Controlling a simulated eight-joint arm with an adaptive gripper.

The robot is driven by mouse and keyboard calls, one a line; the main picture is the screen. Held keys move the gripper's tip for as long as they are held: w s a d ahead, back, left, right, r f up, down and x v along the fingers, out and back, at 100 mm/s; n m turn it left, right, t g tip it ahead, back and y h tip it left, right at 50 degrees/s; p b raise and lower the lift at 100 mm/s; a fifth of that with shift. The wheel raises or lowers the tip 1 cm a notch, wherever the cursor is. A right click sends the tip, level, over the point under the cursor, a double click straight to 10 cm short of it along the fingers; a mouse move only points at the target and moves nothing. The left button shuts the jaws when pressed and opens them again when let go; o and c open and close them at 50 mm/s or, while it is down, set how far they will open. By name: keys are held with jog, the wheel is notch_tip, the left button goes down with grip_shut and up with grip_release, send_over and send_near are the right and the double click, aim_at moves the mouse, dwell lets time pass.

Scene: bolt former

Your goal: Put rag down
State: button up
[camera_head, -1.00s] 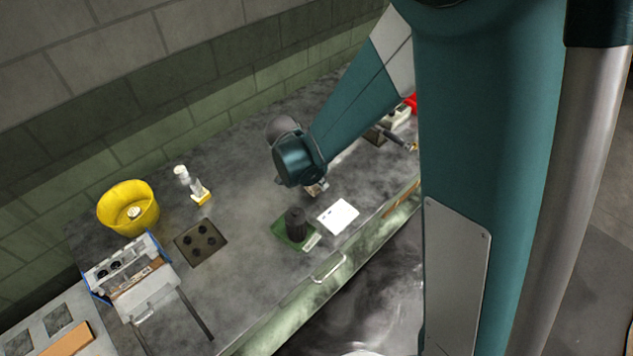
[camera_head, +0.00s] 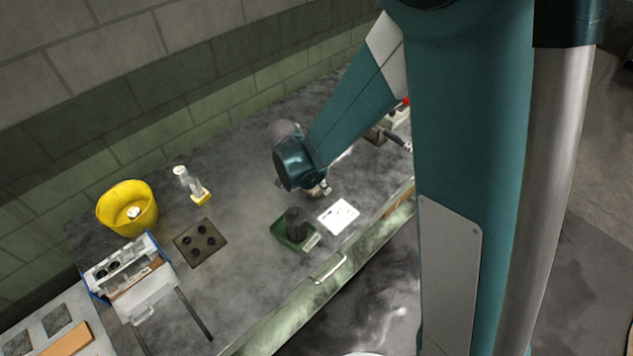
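My arm reaches over the workbench (camera_head: 258,262), with its teal wrist above the middle of the bench. Only a small tan and metallic bit of my gripper (camera_head: 322,189) seems to show below the wrist, close to the bench top. The wrist hides the fingers, so I cannot tell whether they are open or shut. I cannot make out a rag for certain; it may be hidden behind the wrist.
A green tray (camera_head: 283,236) with a dark cylinder (camera_head: 295,222) stands near the front edge, beside a white sheet (camera_head: 338,217). A dark plate with holes (camera_head: 190,252), spray bottle (camera_head: 189,180), yellow bucket (camera_head: 108,213) and blue-edged box (camera_head: 150,292) are at left.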

jog(key=shift+r, duration=0.15)
jog(key=p+v, duration=0.1)
jog(key=v, duration=1.1)
jog(key=shift+p, duration=0.3)
dwell(0.8)
jog(key=s+d+r+n+t+y, duration=0.15)
jog(key=s+d+r+n, duration=0.35)
jog(key=d+r, duration=0.85)
jog(key=s+d+r+n+t+y, duration=0.1)
jog(key=s+d+r+n+t, duration=0.1)
jog(key=s+d, duration=1.1)
jog(key=shift+s+r+n+y, duration=0.4)
jog(key=shift+r+n, duration=0.35)
jog(key=shift+n, duration=0.25)
jog(key=shift+f+t, duration=0.1)
jog(key=shift+t, duration=0.15)
jog(key=shift+f+b, duration=0.7)
jog(key=shift+b, duration=0.1)
